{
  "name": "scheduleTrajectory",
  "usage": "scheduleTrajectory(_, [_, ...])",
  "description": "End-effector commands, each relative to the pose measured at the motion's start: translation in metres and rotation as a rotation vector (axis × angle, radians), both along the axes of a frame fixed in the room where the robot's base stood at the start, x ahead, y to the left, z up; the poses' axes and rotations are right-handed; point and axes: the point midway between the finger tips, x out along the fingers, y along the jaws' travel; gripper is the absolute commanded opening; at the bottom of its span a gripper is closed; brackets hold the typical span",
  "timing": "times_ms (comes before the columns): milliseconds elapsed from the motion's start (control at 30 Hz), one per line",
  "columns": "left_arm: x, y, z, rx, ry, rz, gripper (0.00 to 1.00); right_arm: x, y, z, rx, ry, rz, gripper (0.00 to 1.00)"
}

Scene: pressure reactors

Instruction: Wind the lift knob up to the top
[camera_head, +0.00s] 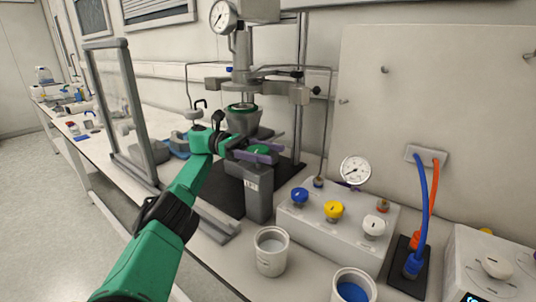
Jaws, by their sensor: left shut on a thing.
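The lift knob (260,149) is a small green disc on top of a short grey block (257,185) in front of the pressure reactor. My left gripper (263,148) reaches it from the left and is shut on it, with a dark finger on either side of the knob. The fingers and wrist hide part of the knob. Behind it the reactor vessel (242,120) with a green rim sits below the reactor head (243,84), with a gap between them. My right gripper is not in view.
A framed clear shield (108,100) stands to the left. A control box (335,232) with blue, yellow and white knobs stands to the right. Two cups stand near the front, one grey (271,258) and one with blue contents (352,290). Blue and orange hoses hang at right.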

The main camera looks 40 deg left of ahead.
Motion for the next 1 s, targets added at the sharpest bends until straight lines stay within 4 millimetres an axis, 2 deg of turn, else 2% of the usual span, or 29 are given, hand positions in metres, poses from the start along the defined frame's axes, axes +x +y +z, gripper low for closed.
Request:
scheduleTrajectory(567, [-0.0006,-0.0011,-0.0025,0.004,0.004,-0.022,0.18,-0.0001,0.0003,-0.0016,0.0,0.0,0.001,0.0])
scheduleTrajectory(600, [-0.0005,-0.0012,-0.0025,0.004,0.005,-0.022,0.85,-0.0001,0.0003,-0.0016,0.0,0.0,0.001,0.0])
scheduleTrajectory(633, [-0.0006,-0.0011,-0.0024,0.004,0.004,-0.022,0.97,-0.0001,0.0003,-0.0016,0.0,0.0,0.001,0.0])
scheduleTrajectory(667, [-0.0006,-0.0011,-0.0023,0.003,0.004,-0.021,1.0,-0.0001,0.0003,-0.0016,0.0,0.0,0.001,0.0])
scheduleTrajectory(1000, [0.0003,-0.0023,-0.0027,0.003,0.002,-0.02,1.0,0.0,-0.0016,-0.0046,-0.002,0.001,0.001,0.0])
